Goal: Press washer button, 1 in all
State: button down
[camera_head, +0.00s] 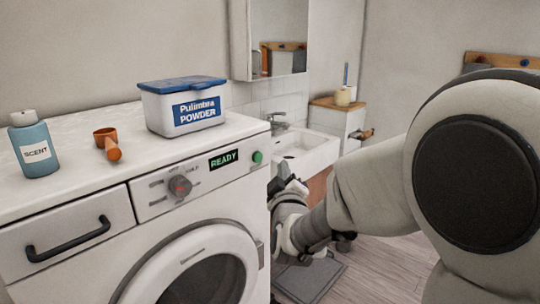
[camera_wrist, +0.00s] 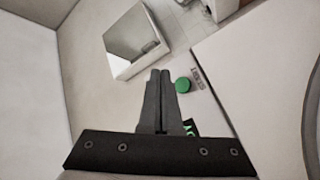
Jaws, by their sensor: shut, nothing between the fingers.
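The white washer (camera_head: 110,236) stands at the left in the head view. Its round green button (camera_head: 258,157) is at the right end of the control panel, beside a display (camera_head: 223,159) that reads READY. In the wrist view the green button (camera_wrist: 182,85) shows just right of my fingertips, with a START label next to it. My gripper (camera_head: 284,184) is right of the panel and a little lower than the button in the head view. Its fingers (camera_wrist: 160,73) are together and hold nothing. Whether they touch the button cannot be told.
On the washer's top stand a blue-lidded powder box (camera_head: 184,107), an orange scoop (camera_head: 107,142) and a SCENT bottle (camera_head: 33,146). A dial (camera_head: 180,186) is left of the display. A white sink (camera_head: 306,150) is behind my gripper. A grey mat (camera_head: 318,283) lies on the floor.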

aim_at(257, 157)
jog(key=shift+w+a, duration=0.75)
jog(key=shift+a, duration=0.2)
jog(key=shift+w+a, duration=0.7)
jog(key=shift+a, duration=0.25)
jog(key=shift+w, duration=0.1)
dwell(0.6)
jog(key=shift+w+a, duration=0.2)
jog(key=shift+a, duration=0.1)
